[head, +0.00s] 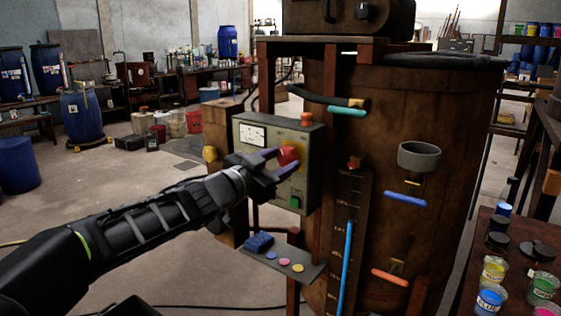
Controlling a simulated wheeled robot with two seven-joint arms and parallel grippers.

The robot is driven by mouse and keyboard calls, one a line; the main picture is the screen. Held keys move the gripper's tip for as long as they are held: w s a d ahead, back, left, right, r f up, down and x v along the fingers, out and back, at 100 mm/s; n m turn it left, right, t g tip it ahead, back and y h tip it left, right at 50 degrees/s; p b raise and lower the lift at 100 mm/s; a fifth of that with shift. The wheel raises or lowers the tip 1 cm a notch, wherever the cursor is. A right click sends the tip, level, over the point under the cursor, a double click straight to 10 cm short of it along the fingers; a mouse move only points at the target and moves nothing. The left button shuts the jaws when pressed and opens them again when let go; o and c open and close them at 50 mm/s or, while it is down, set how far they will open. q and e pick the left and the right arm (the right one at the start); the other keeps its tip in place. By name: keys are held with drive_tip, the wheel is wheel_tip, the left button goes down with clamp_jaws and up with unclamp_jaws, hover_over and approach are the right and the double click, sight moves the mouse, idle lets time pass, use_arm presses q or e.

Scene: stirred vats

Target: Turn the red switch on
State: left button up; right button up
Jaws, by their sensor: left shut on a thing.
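The red switch (289,155) is on the front of a grey control box (313,160) fixed beside the wooden vat. My left gripper (280,163) reaches in from the left, with its dark purple-tipped fingers closed around the red switch. The fingers partly hide the switch, and I cannot tell its exact turn position. A white gauge (252,135) and a green button (295,202) are on the same box face. A red-orange knob (306,118) sits on top of the box. My right gripper is not in view.
The large wooden vat (420,130) stands right behind the box, with coloured handles and a grey cup (419,155) on its side. A small shelf (283,263) juts out below the box. A table with paint pots (491,298) is at right. Open floor lies at left.

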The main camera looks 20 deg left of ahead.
use_arm(q)
drive_tip(key=m, duration=0.3)
drive_tip(key=shift+m, duration=0.4)
drive_tip(key=m+b, duration=0.1)
drive_tip(key=m, duration=0.2)
drive_tip(key=shift+a+m, duration=0.1)
drive_tip(key=shift+m, duration=0.2)
drive_tip(key=m+b, duration=0.1)
drive_tip(key=m, duration=0.5)
drive_tip(key=shift+m, duration=0.4)
drive_tip(key=o, duration=1.4)
drive_tip(key=shift+r, duration=0.1)
drive_tip(key=v, duration=0.8)
